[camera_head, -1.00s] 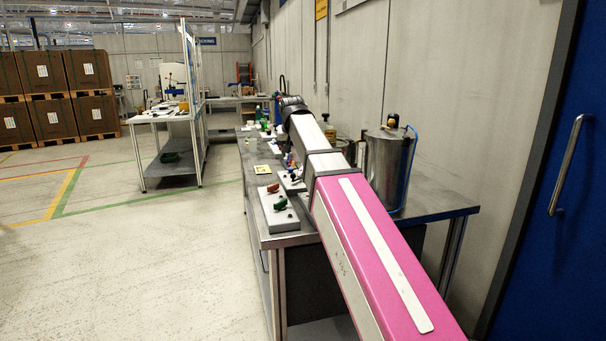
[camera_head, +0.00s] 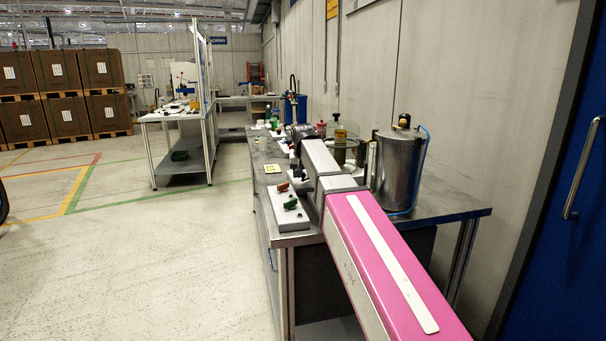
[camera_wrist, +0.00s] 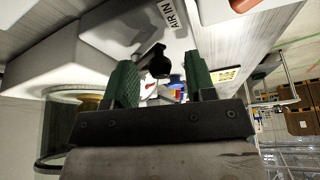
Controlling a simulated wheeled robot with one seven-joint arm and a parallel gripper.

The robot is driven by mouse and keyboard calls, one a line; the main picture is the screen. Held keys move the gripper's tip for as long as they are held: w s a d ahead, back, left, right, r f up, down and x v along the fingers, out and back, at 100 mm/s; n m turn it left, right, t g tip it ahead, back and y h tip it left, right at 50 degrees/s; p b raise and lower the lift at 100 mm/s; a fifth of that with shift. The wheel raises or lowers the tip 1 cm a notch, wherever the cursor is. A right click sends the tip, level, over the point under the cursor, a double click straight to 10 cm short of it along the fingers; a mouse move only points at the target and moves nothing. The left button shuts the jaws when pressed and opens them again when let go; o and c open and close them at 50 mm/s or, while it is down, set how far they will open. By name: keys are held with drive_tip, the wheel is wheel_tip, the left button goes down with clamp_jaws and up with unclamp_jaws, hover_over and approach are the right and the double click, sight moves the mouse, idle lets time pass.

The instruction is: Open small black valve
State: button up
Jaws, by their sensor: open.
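In the wrist view a small black valve (camera_wrist: 158,66) with a rounded end stands out from a light grey block marked "AIR IN" (camera_wrist: 178,14). My gripper (camera_wrist: 161,78) has two green fingers spread apart. The black valve appears between the fingertips, with a gap on both sides; whether it lies within their reach in depth I cannot tell. In the head view my arm reaches along the bench and hides my gripper and the black valve.
A steel drum (camera_head: 398,170) with a blue hose stands right of my arm. Bottles (camera_head: 275,118) stand farther back. Open floor lies to the left.

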drive_tip(key=c, duration=0.9)
drive_tip(key=shift+w+a+m+h, duration=0.25)
drive_tip(key=shift+w+m, duration=0.05)
drive_tip(key=shift+m, duration=0.45)
drive_tip(key=shift+w+a+m+h, duration=0.25)
drive_tip(key=shift+w+m, duration=0.05)
drive_tip(key=shift+m, duration=0.45)
drive_tip(key=shift+w+a+m+g+h, duration=0.2)
drive_tip(key=shift+w+m+h, duration=0.15)
drive_tip(key=shift+m, duration=0.5)
drive_tip(key=shift+w+a+m+g+h, duration=0.1)
drive_tip(key=shift+w+m+g+h, duration=0.2)
drive_tip(key=shift+m, duration=0.55)
drive_tip(key=o, duration=0.9)
